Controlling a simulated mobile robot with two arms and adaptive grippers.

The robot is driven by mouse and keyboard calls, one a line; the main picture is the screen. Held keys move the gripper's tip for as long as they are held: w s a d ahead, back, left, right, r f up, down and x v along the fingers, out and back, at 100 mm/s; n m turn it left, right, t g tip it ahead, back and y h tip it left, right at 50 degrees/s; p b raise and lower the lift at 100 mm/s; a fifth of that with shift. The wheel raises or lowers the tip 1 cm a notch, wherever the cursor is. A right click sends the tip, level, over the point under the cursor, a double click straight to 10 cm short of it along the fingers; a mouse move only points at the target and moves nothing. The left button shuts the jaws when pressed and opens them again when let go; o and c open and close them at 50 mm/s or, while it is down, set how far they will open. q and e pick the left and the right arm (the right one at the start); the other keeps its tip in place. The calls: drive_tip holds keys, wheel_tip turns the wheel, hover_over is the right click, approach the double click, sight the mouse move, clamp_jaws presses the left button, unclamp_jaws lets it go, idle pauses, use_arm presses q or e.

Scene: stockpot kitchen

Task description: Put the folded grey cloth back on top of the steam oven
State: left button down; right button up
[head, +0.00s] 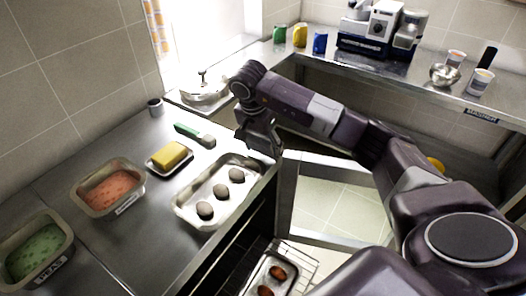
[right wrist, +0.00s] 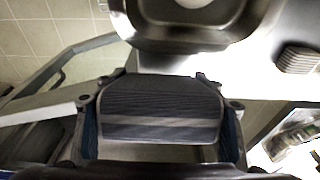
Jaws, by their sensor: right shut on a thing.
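My right gripper (head: 262,150) is over the front edge of the steel counter, beside the baking tray's far right corner. In the right wrist view, my right gripper (right wrist: 160,125) is shut on a dark grey ribbed bundle, the folded grey cloth (right wrist: 158,100), with a finger on each side of it. In the head view the cloth is hidden or too small to make out. An oven-like opening with a wire rack (head: 303,262) shows below the counter; I cannot tell whether it is the steam oven. My left gripper is not in view.
A baking tray (head: 179,209) with three dark round things is close by. A butter dish (head: 170,158), a green-handled brush (head: 195,134), a pink-filled pan (head: 107,188) and a green-filled pan (head: 38,250) stand on the counter. Machines (head: 380,28) stand on the back-right counter.

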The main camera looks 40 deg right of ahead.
drive_tip(key=shift+x, duration=0.9)
drive_tip(key=shift+s+a, duration=0.1)
drive_tip(key=shift+a, duration=0.05)
drive_tip(key=o, duration=2)
drive_tip(key=shift+f, duration=0.15)
drive_tip(key=shift+c, duration=0.2)
